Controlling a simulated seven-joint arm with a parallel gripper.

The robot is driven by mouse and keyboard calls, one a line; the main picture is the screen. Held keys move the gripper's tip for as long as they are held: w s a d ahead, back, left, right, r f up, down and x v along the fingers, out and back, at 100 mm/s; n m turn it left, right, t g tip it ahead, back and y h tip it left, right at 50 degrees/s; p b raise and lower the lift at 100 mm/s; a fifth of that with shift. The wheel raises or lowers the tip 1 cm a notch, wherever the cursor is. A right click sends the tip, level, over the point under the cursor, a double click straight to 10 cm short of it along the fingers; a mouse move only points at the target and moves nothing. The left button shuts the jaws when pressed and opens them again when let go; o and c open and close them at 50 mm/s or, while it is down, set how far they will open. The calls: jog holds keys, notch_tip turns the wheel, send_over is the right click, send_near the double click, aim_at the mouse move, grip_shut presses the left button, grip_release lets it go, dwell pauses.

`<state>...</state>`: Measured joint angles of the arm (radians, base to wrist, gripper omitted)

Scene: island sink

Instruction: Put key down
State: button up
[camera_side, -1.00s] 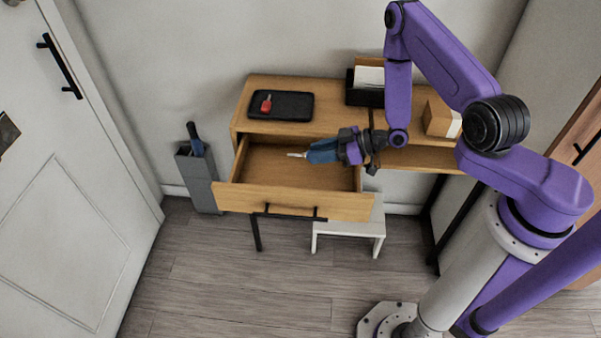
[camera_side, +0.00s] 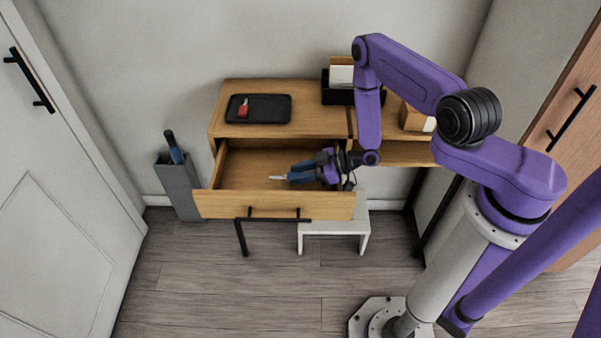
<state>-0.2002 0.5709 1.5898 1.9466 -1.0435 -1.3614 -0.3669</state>
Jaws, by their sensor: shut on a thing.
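A small silver key (camera_side: 277,177) shows at the tips of my gripper's blue fingers. My gripper (camera_side: 290,176) is shut on the key, with the fingers pointing left, low over or inside the open drawer (camera_side: 236,160). Whether the key touches the drawer floor I cannot tell. The part of the key between the fingers is hidden. A red item (camera_side: 243,108), perhaps a key fob, lies on a black tray (camera_side: 270,110) on the desk top.
The drawer front (camera_side: 270,206) juts out from the wooden desk (camera_side: 318,120). A black holder (camera_side: 350,94) and a wooden box (camera_side: 413,117) stand at the back right. A grey umbrella stand (camera_side: 180,188) is at the left. A white stool (camera_side: 335,226) stands below.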

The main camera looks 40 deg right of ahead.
jog(key=shift+f, duration=0.6)
jog(key=o, duration=1)
jog(key=shift+o, duration=0.2)
jog(key=shift+r, duration=0.15)
